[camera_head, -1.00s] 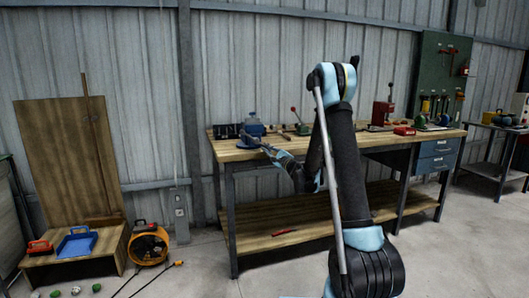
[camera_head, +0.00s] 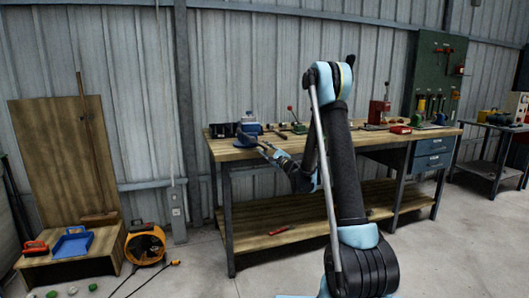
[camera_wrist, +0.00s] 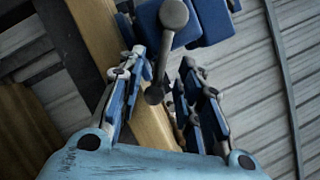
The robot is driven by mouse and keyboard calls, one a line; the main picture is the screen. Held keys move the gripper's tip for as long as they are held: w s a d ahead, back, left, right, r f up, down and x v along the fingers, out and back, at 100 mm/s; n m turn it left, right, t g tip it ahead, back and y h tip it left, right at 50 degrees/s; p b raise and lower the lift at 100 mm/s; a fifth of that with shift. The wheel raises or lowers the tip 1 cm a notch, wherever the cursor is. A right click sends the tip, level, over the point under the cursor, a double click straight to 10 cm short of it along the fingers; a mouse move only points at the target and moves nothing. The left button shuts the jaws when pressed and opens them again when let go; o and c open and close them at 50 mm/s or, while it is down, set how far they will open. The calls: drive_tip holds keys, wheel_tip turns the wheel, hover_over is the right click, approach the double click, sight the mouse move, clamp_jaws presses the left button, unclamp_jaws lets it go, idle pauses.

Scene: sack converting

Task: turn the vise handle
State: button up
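The blue vise (camera_wrist: 212,22) is at the top of the wrist view, at the edge of the wooden bench. Its grey handle (camera_wrist: 163,55) hangs from a round screw head, with a ball end low between my fingers. My gripper (camera_wrist: 161,62) is open, one finger on each side of the handle, with visible gaps to both. I cannot tell the depth between fingertips and handle. In the head view my gripper (camera_head: 246,138) is at the left end of the workbench (camera_head: 237,155), where it and the vise are small and partly merged.
A red-handled press (camera_head: 295,122) and other tools stand farther right on the bench. An orange round machine (camera_head: 145,245) and a wooden stand with a blue tray (camera_head: 73,243) are on the left. Open floor lies in front of the bench.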

drive_tip(key=v, duration=1.1)
drive_tip(key=shift+s+d, duration=0.1)
drive_tip(key=shift+d, duration=0.05)
drive_tip(key=s+r+n+g+h, duration=0.25)
drive_tip(key=s+n+g, duration=0.7)
drive_tip(key=s, duration=1.05)
drive_tip(key=s+d+f+n+g+h, duration=0.1)
drive_tip(key=s+d+f+n+h, duration=0.1)
drive_tip(key=s+d, duration=0.4)
drive_tip(key=s+d+f+n+g+h, duration=0.1)
drive_tip(key=s+d+f+n+h, duration=0.2)
drive_tip(key=s, duration=1)
drive_tip(key=s+d+f+n+g+h, duration=0.2)
drive_tip(key=s+d+f+h, duration=0.4)
drive_tip(key=s+d, duration=0.3)
drive_tip(key=shift+s+d+f, duration=0.2)
drive_tip(key=shift+d+f, duration=0.2)
drive_tip(key=shift+d, duration=0.15)
